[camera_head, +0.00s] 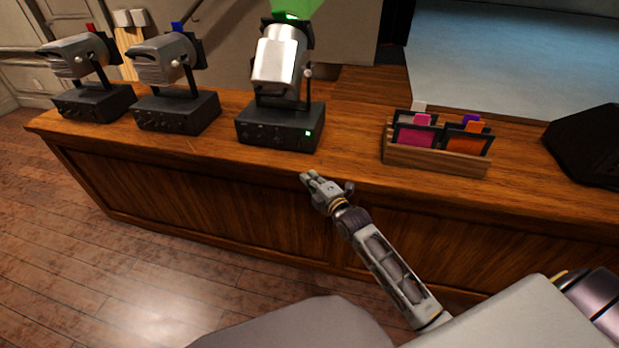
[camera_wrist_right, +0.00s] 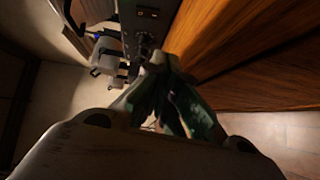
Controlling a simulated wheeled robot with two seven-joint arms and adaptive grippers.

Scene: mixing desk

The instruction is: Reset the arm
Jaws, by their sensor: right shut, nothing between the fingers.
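My right gripper (camera_head: 309,177) is shut and empty in the head view. My right arm reaches in from the lower right of the head view. My left gripper is not in view.
Two lamps (camera_head: 75,57) (camera_head: 165,60) stand on the desk at left. A third lamp (camera_head: 278,60) glows green, its box lit green. A wooden holder (camera_head: 435,155) with several coloured filter cards stands right of it. A black object (camera_head: 590,145) lies at far right. The floor (camera_head: 120,290) in front is clear.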

